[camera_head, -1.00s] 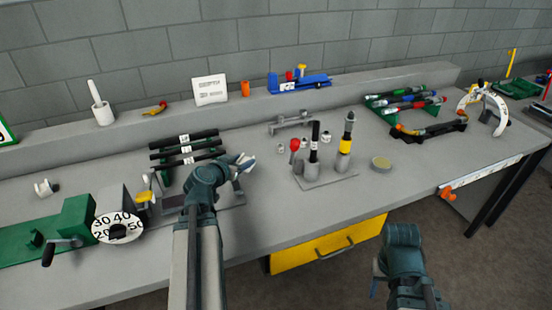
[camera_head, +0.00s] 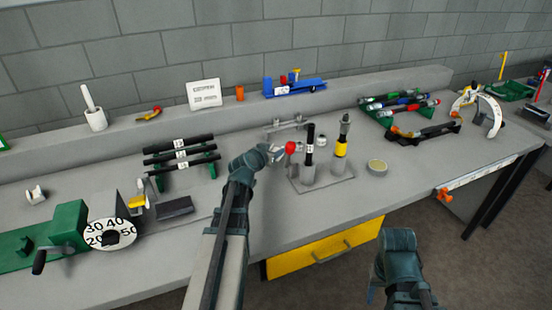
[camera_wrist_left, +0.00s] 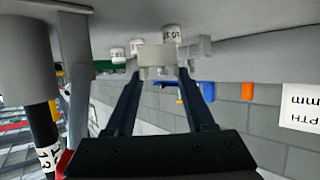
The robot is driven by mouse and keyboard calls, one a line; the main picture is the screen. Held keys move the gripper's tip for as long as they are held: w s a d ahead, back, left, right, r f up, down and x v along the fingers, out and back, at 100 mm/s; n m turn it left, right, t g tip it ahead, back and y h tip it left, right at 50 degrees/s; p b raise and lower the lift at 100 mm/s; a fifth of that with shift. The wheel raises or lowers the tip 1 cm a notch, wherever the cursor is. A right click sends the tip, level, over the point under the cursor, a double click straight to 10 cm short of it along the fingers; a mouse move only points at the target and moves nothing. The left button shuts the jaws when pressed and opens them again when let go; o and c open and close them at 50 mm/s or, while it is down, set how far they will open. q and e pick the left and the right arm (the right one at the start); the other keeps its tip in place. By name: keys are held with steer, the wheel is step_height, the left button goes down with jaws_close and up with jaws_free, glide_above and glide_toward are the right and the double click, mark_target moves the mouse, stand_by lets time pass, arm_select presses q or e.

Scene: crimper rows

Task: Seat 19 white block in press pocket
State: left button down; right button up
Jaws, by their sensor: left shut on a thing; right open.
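My left gripper (camera_head: 275,153) is shut on a pale block (camera_wrist_left: 158,57), which shows between its fingertips in the left wrist view. No number is readable on that block. In the head view the gripper is just left of the red knob (camera_head: 290,147) of the press (camera_head: 308,172), and the fingers mostly hide the block. The press has a black upright post labelled 13 (camera_head: 310,138); its pocket cannot be made out. Small white blocks (camera_head: 322,140) stand behind the press. My right gripper (camera_head: 373,289) is open, low in front of the bench, partly hidden by its wrist.
A yellow-banded tool (camera_head: 341,147) stands on the same base plate (camera_head: 334,187). A round tin (camera_head: 377,167) lies to its right. A grey bracket (camera_head: 286,126) is behind the press. A rack of black bars (camera_head: 180,155) and a numbered dial (camera_head: 110,234) are to the left.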

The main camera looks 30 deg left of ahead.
arm_select(q)
steer(key=shift+w+d, duration=0.2)
steer(key=shift+w, duration=0.35)
step_height(320, 180, down, 4)
steer(key=b, duration=0.4)
steer(key=shift+r, duration=0.15)
steer(key=c, duration=0.7)
jaws_free()
steer(key=shift+f, duration=0.2)
steer(key=shift+o, duration=0.9)
steer(key=shift+r, duration=0.1)
